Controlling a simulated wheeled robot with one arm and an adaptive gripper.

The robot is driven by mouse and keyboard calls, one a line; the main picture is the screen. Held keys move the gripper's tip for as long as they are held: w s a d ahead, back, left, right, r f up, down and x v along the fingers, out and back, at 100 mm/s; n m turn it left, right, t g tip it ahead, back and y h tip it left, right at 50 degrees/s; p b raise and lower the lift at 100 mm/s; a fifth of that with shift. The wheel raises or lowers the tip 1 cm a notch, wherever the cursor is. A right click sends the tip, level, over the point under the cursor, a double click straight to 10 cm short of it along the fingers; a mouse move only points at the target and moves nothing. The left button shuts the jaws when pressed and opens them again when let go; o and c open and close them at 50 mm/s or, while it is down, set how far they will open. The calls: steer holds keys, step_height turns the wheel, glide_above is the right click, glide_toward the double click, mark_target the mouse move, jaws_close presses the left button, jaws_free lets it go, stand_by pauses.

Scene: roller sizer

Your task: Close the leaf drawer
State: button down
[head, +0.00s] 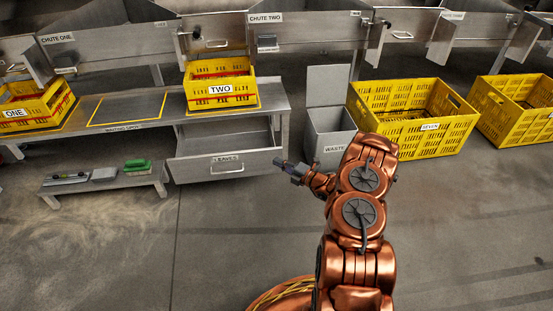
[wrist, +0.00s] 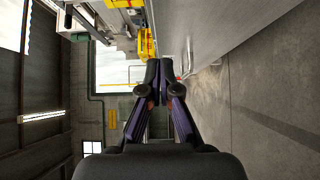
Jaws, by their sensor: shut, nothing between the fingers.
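The leaf drawer (head: 198,174), a grey metal drawer with a "LEAVES" label and a bar handle (head: 226,169), stands pulled out under the bench, with part of its inside showing. My gripper (head: 279,163) is at the right end of the drawer front, pointing left. In the head view I cannot tell whether it touches the drawer. In the wrist view my gripper (wrist: 165,68) has its dark fingers together with nothing between them. A large grey metal surface beside the fingers there seems to be the drawer front (wrist: 225,30).
A grey waste bin (head: 329,133) with a raised lid stands right of the drawer. A low shelf (head: 105,179) with a green brush stands to the left. Yellow crates one (head: 38,104), two (head: 221,84) and seven (head: 408,116) stand around. The floor before the drawer is clear.

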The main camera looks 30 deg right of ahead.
mark_target(269, 151)
steer(key=w, duration=0.1)
steer(key=w+b, duration=0.1)
steer(key=w, duration=0.1)
steer(key=shift+w+d+f, duration=0.1)
steer(key=shift+d+f, duration=0.05)
steer(key=shift+d, duration=0.15)
steer(key=shift+w+d+b, duration=0.2)
steer(key=shift+w+b, duration=0.1)
steer(key=shift+w, duration=0.3)
steer(key=shift+d+r, duration=0.1)
steer(key=shift+r, duration=0.1)
